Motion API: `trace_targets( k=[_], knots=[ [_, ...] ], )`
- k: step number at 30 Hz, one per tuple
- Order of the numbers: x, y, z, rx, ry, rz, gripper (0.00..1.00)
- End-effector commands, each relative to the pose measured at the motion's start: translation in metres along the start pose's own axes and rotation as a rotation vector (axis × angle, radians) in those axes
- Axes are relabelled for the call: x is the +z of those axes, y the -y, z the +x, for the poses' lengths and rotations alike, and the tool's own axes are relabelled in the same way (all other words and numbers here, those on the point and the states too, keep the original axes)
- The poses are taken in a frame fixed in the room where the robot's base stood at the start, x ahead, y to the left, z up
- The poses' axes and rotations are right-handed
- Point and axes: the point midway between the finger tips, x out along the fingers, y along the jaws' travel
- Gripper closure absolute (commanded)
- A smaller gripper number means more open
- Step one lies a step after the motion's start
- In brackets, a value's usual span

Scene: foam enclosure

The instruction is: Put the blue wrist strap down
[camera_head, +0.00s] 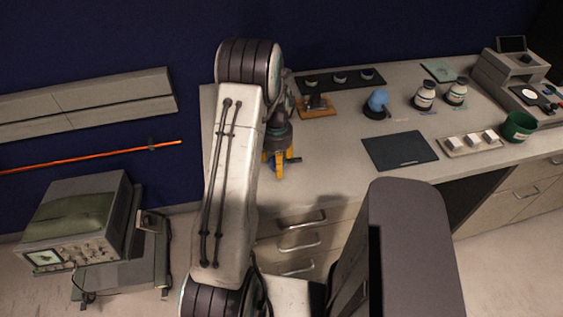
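My gripper (279,163) hangs over the left part of the grey workbench (340,140), near its front edge. Its yellow fingers point down, and my arm partly hides it. A small dark, bluish piece (293,160) shows beside the fingertips; I cannot tell whether it is the wrist strap or whether it is held. I cannot make out the finger gap. No blue wrist strap can be clearly identified. A rounded light-blue object (378,99) sits on a dark round base farther back on the bench, apart from my gripper.
A dark flat mat (400,151) lies right of my gripper, with bare bench between. An orange-brown stand (318,111) and a black tray (340,80) are behind. Two bottles (425,96) (457,92), a white-block tray (470,145) and a green cup (519,126) stand right.

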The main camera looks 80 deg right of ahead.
Motion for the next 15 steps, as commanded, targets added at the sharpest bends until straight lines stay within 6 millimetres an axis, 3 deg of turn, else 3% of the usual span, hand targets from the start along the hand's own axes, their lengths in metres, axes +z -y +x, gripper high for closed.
trace_targets(
  k=[12,15],
  knots=[
    [0.0001,0.0,-0.0002,0.0,0.0,0.0,0.73],
    [0.0001,0.0,-0.0002,0.0,0.0,0.0,0.78]
  ],
)
